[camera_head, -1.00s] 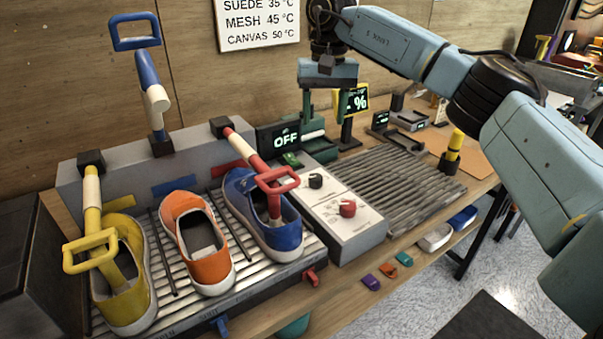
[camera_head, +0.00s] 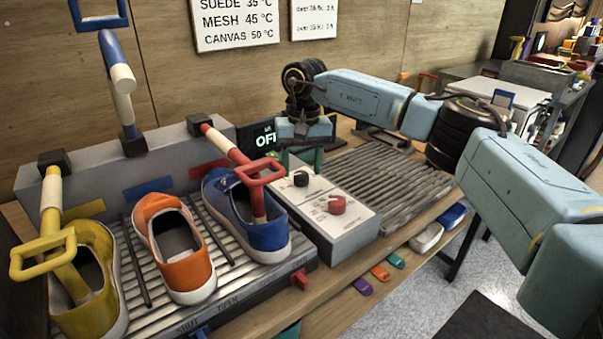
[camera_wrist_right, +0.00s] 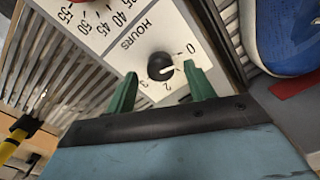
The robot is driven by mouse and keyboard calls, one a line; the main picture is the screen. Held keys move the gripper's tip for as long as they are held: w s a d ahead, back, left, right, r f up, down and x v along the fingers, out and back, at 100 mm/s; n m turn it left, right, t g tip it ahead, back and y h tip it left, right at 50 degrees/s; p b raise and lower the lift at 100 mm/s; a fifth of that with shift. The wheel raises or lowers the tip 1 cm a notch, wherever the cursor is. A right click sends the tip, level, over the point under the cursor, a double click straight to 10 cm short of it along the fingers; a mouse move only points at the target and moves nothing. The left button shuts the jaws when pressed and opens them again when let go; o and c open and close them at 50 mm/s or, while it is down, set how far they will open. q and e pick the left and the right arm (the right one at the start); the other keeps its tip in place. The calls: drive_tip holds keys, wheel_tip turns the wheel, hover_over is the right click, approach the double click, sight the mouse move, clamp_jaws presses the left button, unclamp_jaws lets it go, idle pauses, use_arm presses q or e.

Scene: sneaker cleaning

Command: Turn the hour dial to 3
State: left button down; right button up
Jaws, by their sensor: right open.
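The black hour dial (camera_head: 301,178) is on the white control panel (camera_head: 345,228), right of the blue shoe. In the right wrist view, the dial (camera_wrist_right: 159,66) sits under the word HOURS. Its white pointer aims right, just below the 0. The 2 and 3 show below the dial; the 1 does not show and seems hidden by a finger. My right gripper (camera_head: 301,160) is over the panel's far end. In the wrist view its green fingers (camera_wrist_right: 160,72) are open, one on each side of the dial. I cannot tell whether they touch it. My left gripper is out of view.
A red dial (camera_head: 337,204) sits nearer on the same panel. Yellow, orange and blue (camera_head: 259,232) shoes stand on the slatted rack at left. A display (camera_head: 262,140) is partly hidden behind my gripper. The ribbed mat (camera_head: 395,180) at right is clear.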

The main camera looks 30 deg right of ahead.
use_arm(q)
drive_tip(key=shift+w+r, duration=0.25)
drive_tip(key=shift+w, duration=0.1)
use_arm(e)
drive_tip(key=shift+f, duration=0.75)
